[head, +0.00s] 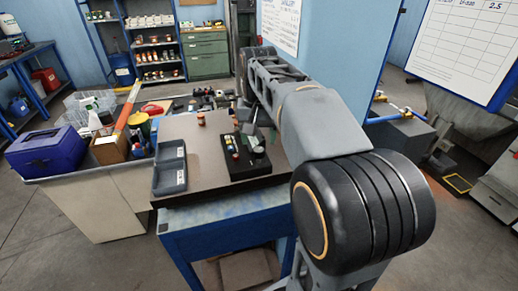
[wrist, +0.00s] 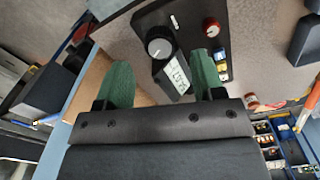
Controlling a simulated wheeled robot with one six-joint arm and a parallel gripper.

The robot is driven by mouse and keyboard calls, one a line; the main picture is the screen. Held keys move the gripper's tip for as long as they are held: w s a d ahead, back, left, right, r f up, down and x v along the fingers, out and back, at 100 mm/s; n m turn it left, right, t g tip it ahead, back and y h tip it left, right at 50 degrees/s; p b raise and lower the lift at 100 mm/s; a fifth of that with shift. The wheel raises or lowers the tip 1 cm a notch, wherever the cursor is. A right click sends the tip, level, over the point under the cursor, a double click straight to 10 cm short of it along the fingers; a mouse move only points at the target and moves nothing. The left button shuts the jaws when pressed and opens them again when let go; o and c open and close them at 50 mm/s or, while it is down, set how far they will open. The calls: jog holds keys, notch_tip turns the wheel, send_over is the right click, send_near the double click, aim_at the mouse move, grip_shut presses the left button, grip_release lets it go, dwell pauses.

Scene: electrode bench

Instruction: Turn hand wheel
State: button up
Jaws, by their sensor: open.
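A black control box (wrist: 185,22) fills the top middle of the wrist view. A round black knob with a pale grey face (wrist: 159,47) sits on it, the closest thing to a hand wheel that I can make out. A small white display (wrist: 178,73) lies just below the knob. My gripper (wrist: 161,72) is open and empty, its two green fingers apart. The knob and display appear between the fingers, and I see no contact. In the head view the box (head: 236,165) lies on the brown bench top, with my arm reaching over its right side.
A red knob (wrist: 211,27) sits on the box near the right finger. In the head view, a grey two-compartment tray (head: 170,183) stands left of the box and an orange-brown piece (head: 201,118) behind it. A blue bin (head: 46,150) stands on the left bench.

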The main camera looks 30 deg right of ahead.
aim_at(259, 150)
jog(key=shift+f, duration=2.05)
jog(key=shift+c, duration=0.2)
jog(key=c, duration=0.9)
